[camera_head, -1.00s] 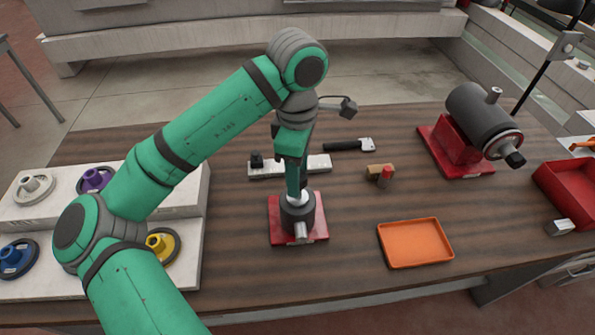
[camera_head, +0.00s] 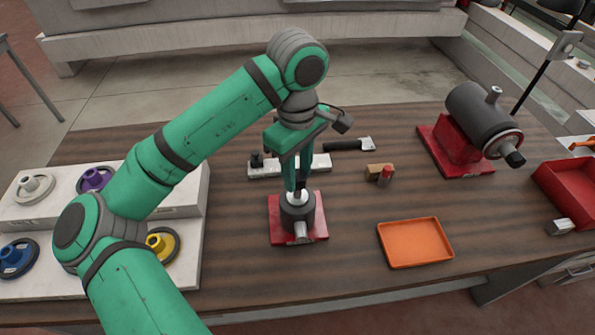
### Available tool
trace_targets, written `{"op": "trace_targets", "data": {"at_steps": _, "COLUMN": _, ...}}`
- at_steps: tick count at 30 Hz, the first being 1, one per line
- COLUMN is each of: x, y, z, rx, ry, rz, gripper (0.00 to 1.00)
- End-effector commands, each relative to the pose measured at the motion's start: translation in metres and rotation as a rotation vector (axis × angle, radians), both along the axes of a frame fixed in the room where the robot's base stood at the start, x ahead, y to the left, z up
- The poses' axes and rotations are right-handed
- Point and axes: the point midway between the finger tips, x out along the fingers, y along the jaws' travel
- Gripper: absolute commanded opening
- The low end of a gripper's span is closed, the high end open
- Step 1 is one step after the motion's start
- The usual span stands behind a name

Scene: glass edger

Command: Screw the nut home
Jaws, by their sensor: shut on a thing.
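My gripper (camera_head: 298,188) points straight down over a dark upright cylinder (camera_head: 297,212) on a red base plate (camera_head: 277,233) in the middle of the table. Its green fingers are shut on the nut at the top of the cylinder. The fingers cover most of the nut, and its threads and seating cannot be made out. A pale ring shows at the fingertips, but I cannot tell whether it is the nut or a collar. A light metal stub (camera_head: 301,231) sticks out of the cylinder's front.
An orange tray (camera_head: 415,243) lies to the right. A grey motor (camera_head: 480,115) on a red base stands at the back right. A red and tan block pair (camera_head: 380,172), a dark-handled tool (camera_head: 347,145) and a white strip (camera_head: 270,168) lie behind. Coloured wheels sit on the white stepped rack (camera_head: 190,195).

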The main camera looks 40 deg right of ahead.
Motion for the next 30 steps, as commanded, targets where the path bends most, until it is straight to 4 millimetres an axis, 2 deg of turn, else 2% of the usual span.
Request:
{"op": "trace_targets", "data": {"at_steps": 18, "x": 0.0000, "y": 0.0000, "z": -0.0005, "rx": 0.001, "ry": 0.000, "rz": -0.684, "gripper": 0.04}}
{"op": "trace_targets", "data": {"at_steps": 19, "x": 0.0000, "y": 0.0000, "z": -0.0005, "rx": 0.001, "ry": 0.000, "rz": -0.677, "gripper": 0.38}}
{"op": "trace_targets", "data": {"at_steps": 21, "x": 0.0000, "y": 0.0000, "z": -0.0005, "rx": 0.001, "ry": 0.000, "rz": -0.673, "gripper": 0.52}}
{"op": "trace_targets", "data": {"at_steps": 30, "x": 0.0001, "y": 0.0000, "z": 0.0007, "rx": 0.000, "ry": 0.000, "rz": -0.670, "gripper": 0.52}}
